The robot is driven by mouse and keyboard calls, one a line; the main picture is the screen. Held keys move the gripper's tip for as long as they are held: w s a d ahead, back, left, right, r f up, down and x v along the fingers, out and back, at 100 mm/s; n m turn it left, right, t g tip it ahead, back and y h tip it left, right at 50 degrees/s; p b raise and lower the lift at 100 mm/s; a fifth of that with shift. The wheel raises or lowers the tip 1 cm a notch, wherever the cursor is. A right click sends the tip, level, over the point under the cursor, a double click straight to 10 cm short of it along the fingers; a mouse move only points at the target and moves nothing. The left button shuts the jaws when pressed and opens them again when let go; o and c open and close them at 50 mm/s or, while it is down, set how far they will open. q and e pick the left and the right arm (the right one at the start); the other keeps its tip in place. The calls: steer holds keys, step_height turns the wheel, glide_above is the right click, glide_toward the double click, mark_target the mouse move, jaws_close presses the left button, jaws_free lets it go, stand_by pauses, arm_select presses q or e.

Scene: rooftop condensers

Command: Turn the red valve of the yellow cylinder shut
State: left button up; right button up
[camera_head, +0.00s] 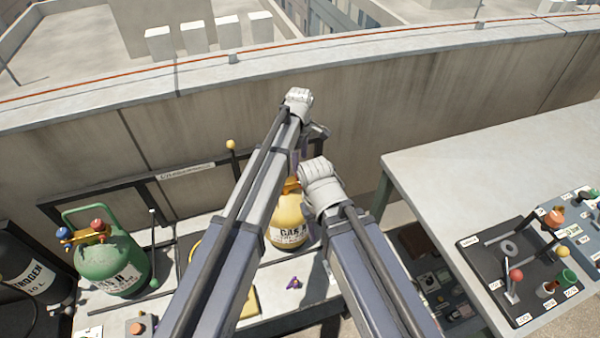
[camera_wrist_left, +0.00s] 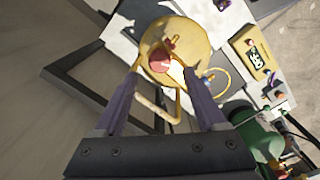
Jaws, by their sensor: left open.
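The yellow cylinder (camera_head: 287,222) stands on the bench, partly hidden behind my arms in the head view. In the left wrist view, its round yellow top (camera_wrist_left: 190,45) is seen from above. The red valve (camera_wrist_left: 159,62) shows there between my left gripper's fingertips, near the yellow handle loop. My left gripper (camera_wrist_left: 160,74) is open, with one purple finger on each side of the valve; contact cannot be told. In the head view only a bit of the left gripper (camera_head: 294,162) shows above the cylinder. My right wrist is just right of the cylinder; its gripper is hidden.
A green cylinder (camera_head: 112,262) with red and blue knobs stands at the left, beside a black nitrogen cylinder (camera_head: 35,275). A small purple object (camera_head: 294,284) lies on the bench. A grey table (camera_head: 480,175) with a control panel is at the right. A parapet runs behind.

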arm_select(q)
step_height(320, 180, down, 5)
steer(key=b, duration=0.4)
steer(key=shift+c, duration=0.3)
jaws_close()
